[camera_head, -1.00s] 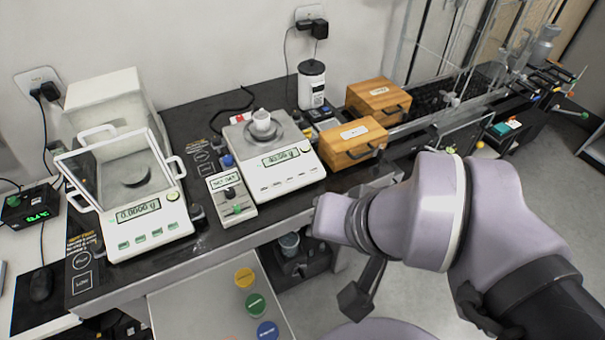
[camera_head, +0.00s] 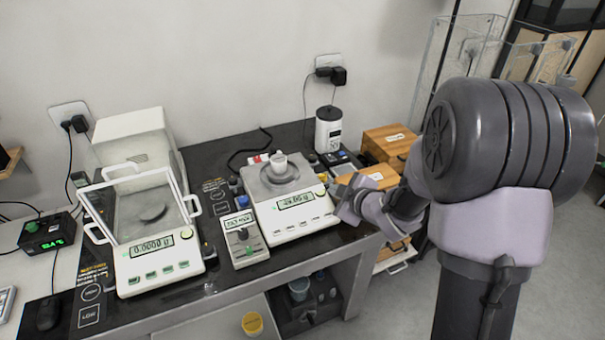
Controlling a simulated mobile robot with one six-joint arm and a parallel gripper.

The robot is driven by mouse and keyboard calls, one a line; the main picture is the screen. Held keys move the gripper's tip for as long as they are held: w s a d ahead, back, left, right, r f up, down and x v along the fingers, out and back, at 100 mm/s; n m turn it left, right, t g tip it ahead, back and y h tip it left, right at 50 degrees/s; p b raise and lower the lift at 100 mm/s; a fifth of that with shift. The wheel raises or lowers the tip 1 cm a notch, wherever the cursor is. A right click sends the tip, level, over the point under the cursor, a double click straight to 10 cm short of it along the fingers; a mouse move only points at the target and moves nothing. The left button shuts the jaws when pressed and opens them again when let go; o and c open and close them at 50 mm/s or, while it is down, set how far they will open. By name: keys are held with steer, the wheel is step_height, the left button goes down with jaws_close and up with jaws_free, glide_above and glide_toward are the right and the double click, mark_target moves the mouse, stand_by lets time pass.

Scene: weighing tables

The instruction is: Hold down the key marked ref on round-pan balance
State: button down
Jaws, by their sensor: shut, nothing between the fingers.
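A white balance (camera_head: 297,224) stands at the table's middle, with a lit display and a white cup (camera_head: 280,162) on its pan (camera_head: 268,183). Its front keys are too small to read. Another white balance (camera_head: 165,279) stands at the left, with an open-looking clear draft shield, a dark round pan (camera_head: 151,212) inside, a display and a row of green-marked keys. I cannot make out a ref label on either. My gripper (camera_head: 345,211) is shut and empty, just right of the middle balance's front corner; whether it touches is unclear.
A small grey control box (camera_head: 243,250) stands between the balances. Wooden boxes (camera_head: 388,145) and a white canister (camera_head: 328,130) are at the back right. A green-lit black box (camera_head: 46,233) is at the left.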

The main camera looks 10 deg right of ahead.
mark_target(316, 219)
steer(key=a+f+n+y, duration=0.2)
steer(key=f, duration=0.1)
steer(key=shift+a+f, duration=0.15)
steer(key=f+b, duration=0.2)
steer(key=w+f+b, duration=0.1)
steer(key=f+b, duration=0.1)
steer(key=f, duration=0.1)
steer(key=w+f+b, duration=0.1)
steer(key=f, duration=0.2)
steer(key=shift+w+a+b, duration=0.1)
steer(key=shift+a+b, duration=0.2)
steer(key=shift+b, duration=0.1)
steer(key=shift+w+f+b, duration=0.2)
steer(key=shift+f+b, duration=0.05)
steer(key=shift+b, duration=0.05)
steer(key=shift+f, duration=0.1)
stand_by(1.4)
steer(key=shift+w+f+b, duration=0.1)
steer(key=shift+f+b, duration=0.2)
steer(key=shift+b, duration=0.2)
steer(key=shift+a+f+b, duration=0.1)
steer(key=shift+f+b, duration=0.25)
steer(key=shift+b, duration=0.1)
steer(key=shift+r, duration=0.15)
stand_by(2.9)
steer(key=shift+r+p, duration=0.45)
steer(key=shift+r, duration=0.2)
